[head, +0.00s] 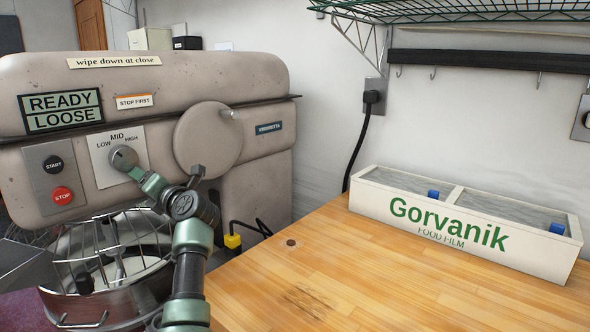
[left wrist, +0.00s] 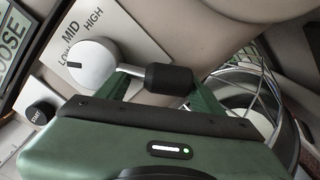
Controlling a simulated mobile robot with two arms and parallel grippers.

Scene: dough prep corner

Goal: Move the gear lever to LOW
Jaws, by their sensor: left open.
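The gear lever (head: 124,158) is a round grey hub on a white plate marked LOW, MID and HIGH, on the mixer's front. In the left wrist view its hub (left wrist: 91,68), metal stem and black knob (left wrist: 168,79) show. The stem points away from the labels, and the hub's dark mark lies on the side nearest LOW. My left gripper (head: 150,186) is at the lever in the head view. In the left wrist view its green fingers (left wrist: 160,92) are open, one to each side of the knob; contact cannot be told. My right gripper is not in view.
The mixer's display (head: 61,110) reads READY LOOSE. START (head: 53,163) and STOP (head: 62,196) buttons sit left of the lever. A wire-guarded bowl (head: 115,265) is below. A wooden worktop (head: 400,285) with a Gorvanik film box (head: 450,228) lies right, mostly clear.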

